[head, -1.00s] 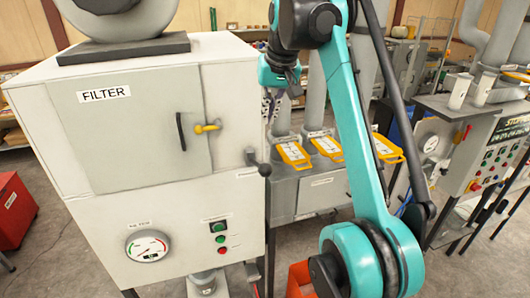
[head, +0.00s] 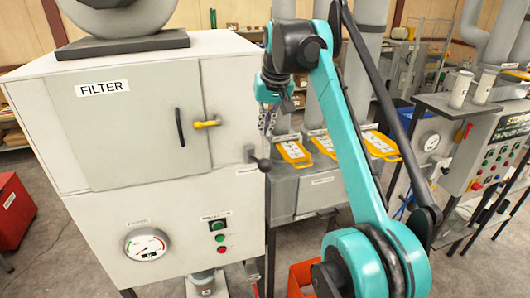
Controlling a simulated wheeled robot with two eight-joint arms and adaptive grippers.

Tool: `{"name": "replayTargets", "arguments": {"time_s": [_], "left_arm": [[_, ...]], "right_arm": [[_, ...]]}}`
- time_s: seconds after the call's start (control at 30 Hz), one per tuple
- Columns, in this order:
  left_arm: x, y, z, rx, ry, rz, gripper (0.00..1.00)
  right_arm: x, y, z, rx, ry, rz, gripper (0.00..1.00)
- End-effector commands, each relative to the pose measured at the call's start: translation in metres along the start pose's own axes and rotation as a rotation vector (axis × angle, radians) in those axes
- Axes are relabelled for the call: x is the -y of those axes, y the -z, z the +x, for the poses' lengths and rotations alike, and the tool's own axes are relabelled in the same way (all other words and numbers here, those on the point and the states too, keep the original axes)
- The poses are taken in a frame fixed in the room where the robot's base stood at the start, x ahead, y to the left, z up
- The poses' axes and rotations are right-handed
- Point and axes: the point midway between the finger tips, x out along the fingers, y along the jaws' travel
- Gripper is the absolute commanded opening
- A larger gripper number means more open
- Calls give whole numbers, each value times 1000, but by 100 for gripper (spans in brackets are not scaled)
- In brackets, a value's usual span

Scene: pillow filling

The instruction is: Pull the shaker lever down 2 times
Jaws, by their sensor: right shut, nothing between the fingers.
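The filter cabinet (head: 75,140) is a large pale box on the left, labelled FILTER. A short black lever with a round knob (head: 264,165) sticks out at its right front edge, tilted slightly downward. My right gripper (head: 266,130) hangs just above the lever knob with its fingers pointing down. It is shut and empty. From this angle I cannot tell whether the fingertips touch the lever. My left gripper is out of view.
A yellow latch (head: 207,124) and a black handle (head: 181,127) sit on the cabinet door. A gauge (head: 147,244) and buttons (head: 219,238) are below. Yellow-framed hatches (head: 323,145) lie behind my arm. A red box (head: 14,222) stands at far left.

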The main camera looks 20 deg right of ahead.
Motion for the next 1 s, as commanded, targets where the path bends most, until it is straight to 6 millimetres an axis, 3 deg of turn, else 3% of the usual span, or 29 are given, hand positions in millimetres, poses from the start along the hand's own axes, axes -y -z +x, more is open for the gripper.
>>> {"name": "replayTargets", "arguments": {"time_s": [0.17, 0.5, 1.0], "left_arm": [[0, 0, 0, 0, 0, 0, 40], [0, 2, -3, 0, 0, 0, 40], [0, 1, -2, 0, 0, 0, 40]], "right_arm": [[0, -1, 37, 0, 0, 0, 0], [0, -36, 41, 0, 0, -1, 0], [0, -40, 43, -3, 1, -1, 0]]}}
